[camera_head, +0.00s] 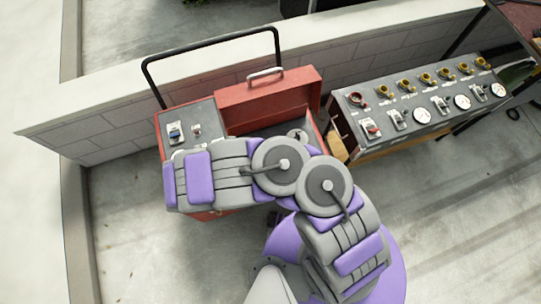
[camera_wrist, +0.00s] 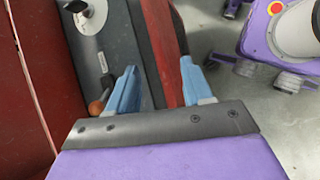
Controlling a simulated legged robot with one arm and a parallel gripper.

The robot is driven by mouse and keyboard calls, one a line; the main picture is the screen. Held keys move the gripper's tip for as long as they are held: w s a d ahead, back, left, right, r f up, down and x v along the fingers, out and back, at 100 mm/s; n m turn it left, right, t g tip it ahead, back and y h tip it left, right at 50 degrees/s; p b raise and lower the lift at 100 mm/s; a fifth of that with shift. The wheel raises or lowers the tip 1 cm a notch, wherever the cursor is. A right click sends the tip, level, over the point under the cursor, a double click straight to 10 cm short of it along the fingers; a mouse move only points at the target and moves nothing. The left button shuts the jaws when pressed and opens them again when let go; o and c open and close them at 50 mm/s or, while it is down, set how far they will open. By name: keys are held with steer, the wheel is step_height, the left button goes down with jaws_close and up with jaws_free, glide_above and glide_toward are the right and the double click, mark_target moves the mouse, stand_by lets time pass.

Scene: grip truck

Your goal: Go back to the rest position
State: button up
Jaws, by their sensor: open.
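My gripper (camera_wrist: 158,88) shows in the wrist view, with two blue fingers spread apart and nothing held between them. Beneath and beyond it lie a grey panel edge, a black bar (camera_wrist: 178,25) and a red surface (camera_wrist: 160,45); I cannot tell whether the fingers touch them. An orange-brown knob (camera_wrist: 96,108) is beside the left finger. In the head view my purple and grey arm is folded across the front of a red box, and my gripper cannot be made out there.
The red box has a raised lid (camera_head: 268,101), a grey switch panel (camera_head: 200,113) and a tall black handle (camera_head: 210,44). A grey control panel (camera_head: 415,97) with yellow knobs and dials stands to the right. A low block wall (camera_head: 110,130) runs behind. Concrete floor (camera_head: 460,220) is clear at lower right.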

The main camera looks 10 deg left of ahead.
stand_by(0.7)
steer(key=w+d+r+m+h+b, duration=0.1)
steer(key=w+d+r+m+b, duration=0.2)
steer(key=w+r, duration=0.55)
steer(key=w+d+r+m+g+h+b, duration=0.1)
steer(key=w+d+r+m+h, duration=0.15)
steer(key=d+r+m, duration=0.4)
steer(key=w+d+r+m+g+h+b, duration=0.1)
steer(key=w+d+r+m, duration=0.3)
steer(key=d+r, duration=0.55)
steer(key=s+d+r+m+g+y+b, duration=0.35)
steer(key=s+d+r+m, duration=0.25)
steer(key=s+r, duration=0.35)
steer(key=s+a+r+m+y+b, duration=0.1)
steer(key=s+a+r+y, duration=0.1)
steer(key=s, duration=0.6)
steer(key=s+a+r+m+g+y+b, duration=0.1)
steer(key=s+a+m+y, duration=0.1)
steer(key=s, duration=0.7)
steer(key=shift+r+y, duration=0.4)
steer(key=shift+y, duration=0.4)
